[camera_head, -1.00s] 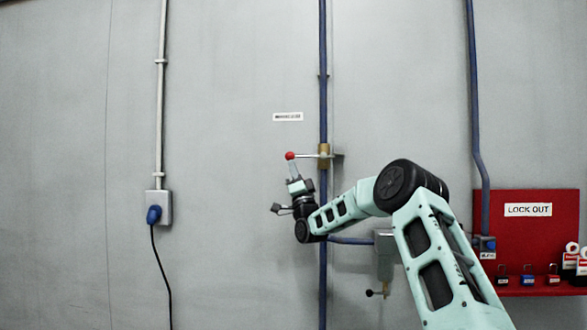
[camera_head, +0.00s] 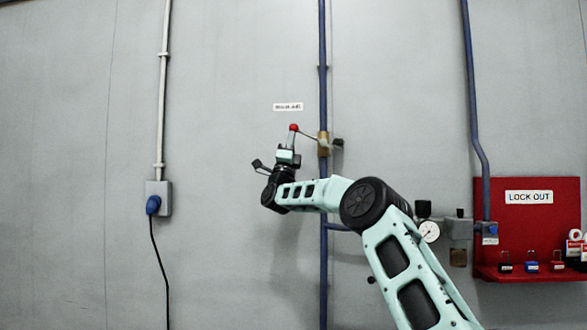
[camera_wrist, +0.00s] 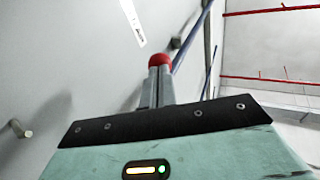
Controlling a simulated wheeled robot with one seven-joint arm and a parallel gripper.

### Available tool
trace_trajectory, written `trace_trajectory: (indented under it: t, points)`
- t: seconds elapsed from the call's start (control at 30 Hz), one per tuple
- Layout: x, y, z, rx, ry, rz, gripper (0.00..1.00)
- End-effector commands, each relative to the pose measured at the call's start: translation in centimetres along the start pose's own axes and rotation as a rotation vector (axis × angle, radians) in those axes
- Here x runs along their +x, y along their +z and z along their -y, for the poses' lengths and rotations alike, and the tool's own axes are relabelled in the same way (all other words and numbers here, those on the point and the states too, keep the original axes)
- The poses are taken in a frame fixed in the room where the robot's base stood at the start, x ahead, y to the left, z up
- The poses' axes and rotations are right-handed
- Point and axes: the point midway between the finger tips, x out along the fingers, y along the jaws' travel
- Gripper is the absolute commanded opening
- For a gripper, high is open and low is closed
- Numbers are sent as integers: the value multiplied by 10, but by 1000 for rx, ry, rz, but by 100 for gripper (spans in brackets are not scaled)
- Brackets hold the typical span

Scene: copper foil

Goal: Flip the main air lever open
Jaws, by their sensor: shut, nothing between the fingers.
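The main air lever is a thin metal handle (camera_head: 309,134) with a red ball knob (camera_head: 294,127). It sits on a brass valve (camera_head: 323,144) on the blue vertical pipe. The handle points left and slopes upward to the knob. My gripper (camera_head: 291,136) is shut with nothing between its fingers, just below the knob and pointing up. In the wrist view the knob (camera_wrist: 160,59) shows directly at the fingertips (camera_wrist: 158,72), seemingly touching them. The handle itself is mostly hidden in that view.
A white label (camera_head: 288,106) is above the lever. A pressure gauge (camera_head: 429,231) and fittings are at the lower right, behind my arm. A red lockout board (camera_head: 540,228) with padlocks is at far right. A socket with a blue plug (camera_head: 153,205) is at left. The wall between is bare.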

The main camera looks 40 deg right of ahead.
Motion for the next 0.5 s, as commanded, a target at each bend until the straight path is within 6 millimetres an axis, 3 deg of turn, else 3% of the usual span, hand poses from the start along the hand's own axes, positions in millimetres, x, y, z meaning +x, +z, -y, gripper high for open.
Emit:
trace_trajectory:
  t: [0.5]
  points:
    - [53, -8, 28, 230, 1, -437, 0]
